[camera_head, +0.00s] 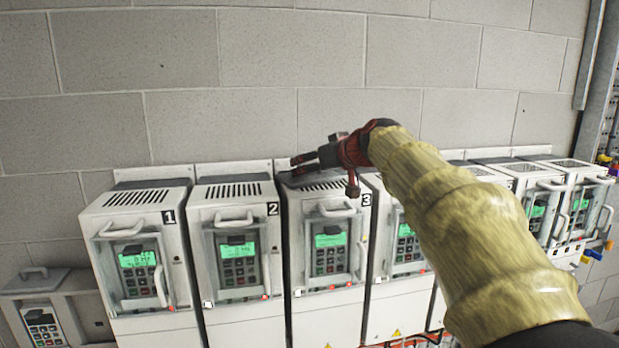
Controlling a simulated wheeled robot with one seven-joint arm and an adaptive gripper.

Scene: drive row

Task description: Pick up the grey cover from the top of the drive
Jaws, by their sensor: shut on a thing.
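My arm, in a yellowish sleeve, reaches from the lower right to the top of drive 3 (325,258). My gripper (304,159), dark with red parts, is over the back of that drive and points left. It is shut on the grey cover (300,179), a dark grey flat piece at the drive's top, behind the vent slots. The gripper hides part of the cover. I cannot tell whether the cover rests on the drive or is slightly raised.
Drive 1 (140,255) and drive 2 (236,250) stand to the left, close together. More drives (535,200) continue to the right, partly behind my arm. A block wall (220,120) is close behind. A smaller unit (55,310) is at lower left. Space above the drives is clear.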

